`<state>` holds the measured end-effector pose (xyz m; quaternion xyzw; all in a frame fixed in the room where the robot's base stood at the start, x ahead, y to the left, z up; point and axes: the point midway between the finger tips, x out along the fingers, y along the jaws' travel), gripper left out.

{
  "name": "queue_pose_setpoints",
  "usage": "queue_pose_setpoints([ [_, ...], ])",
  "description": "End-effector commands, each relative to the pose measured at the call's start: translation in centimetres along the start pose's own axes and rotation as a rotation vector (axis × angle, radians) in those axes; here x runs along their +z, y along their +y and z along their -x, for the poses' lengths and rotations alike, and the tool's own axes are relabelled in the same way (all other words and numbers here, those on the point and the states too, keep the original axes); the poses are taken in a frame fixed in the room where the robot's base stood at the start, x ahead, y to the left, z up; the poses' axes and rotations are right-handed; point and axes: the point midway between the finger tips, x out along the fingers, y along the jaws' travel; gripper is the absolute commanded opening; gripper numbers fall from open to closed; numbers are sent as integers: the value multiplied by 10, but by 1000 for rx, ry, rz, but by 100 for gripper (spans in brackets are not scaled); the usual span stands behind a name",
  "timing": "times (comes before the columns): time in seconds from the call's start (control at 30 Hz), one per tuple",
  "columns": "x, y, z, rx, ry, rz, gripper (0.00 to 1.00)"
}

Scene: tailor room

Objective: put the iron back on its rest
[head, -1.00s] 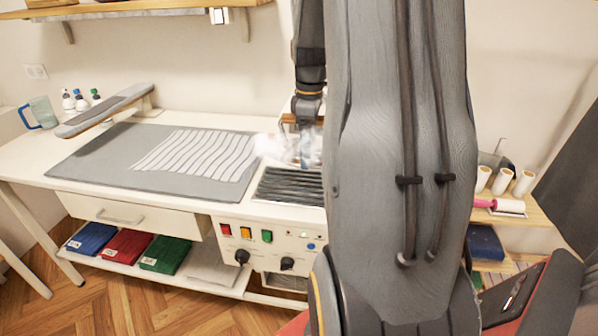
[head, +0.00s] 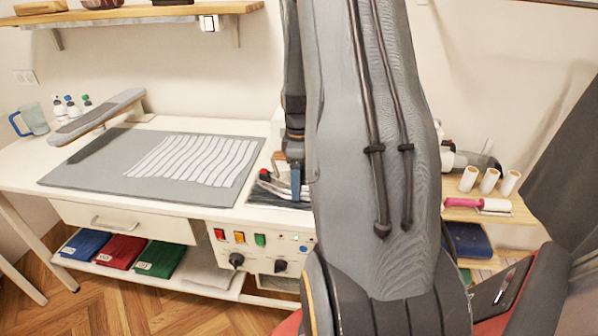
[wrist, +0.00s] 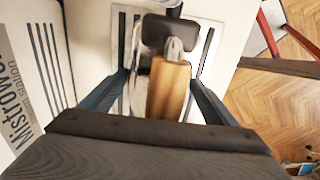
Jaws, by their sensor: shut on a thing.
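My gripper (head: 297,183) is low over the dark slatted rest (head: 288,204) at the right end of the table in the head view. In the wrist view its two blue-grey fingers (wrist: 160,80) flank the iron's wooden handle (wrist: 168,92), and it is shut on the iron. The iron (head: 272,187) shows beside the fingers in the head view as a pale body with a red part. In the wrist view slats of the rest (wrist: 208,45) show on both sides of it. I cannot tell if its sole touches the slats. My arm hides part of the rest.
A grey mat with striped cloth (head: 190,160) lies left of the rest. A sleeve board (head: 98,115) stands behind it. A control panel (head: 255,250) is below the rest. A shelf with white spools (head: 490,182) is at right. A labelled white surface (wrist: 25,75) borders the wrist view's left.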

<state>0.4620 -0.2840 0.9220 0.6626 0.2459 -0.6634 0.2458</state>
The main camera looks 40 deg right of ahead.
Motion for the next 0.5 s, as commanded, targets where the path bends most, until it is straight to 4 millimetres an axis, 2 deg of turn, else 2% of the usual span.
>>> queue_pose_setpoints([
  [0.4, -1, 2, -2, 4, 1, 0, 19],
  [0.43, 0, 0, -4, 0, 0, 0, 84],
  [0.5, 0, 0, -3, 0, 0, 0, 95],
])
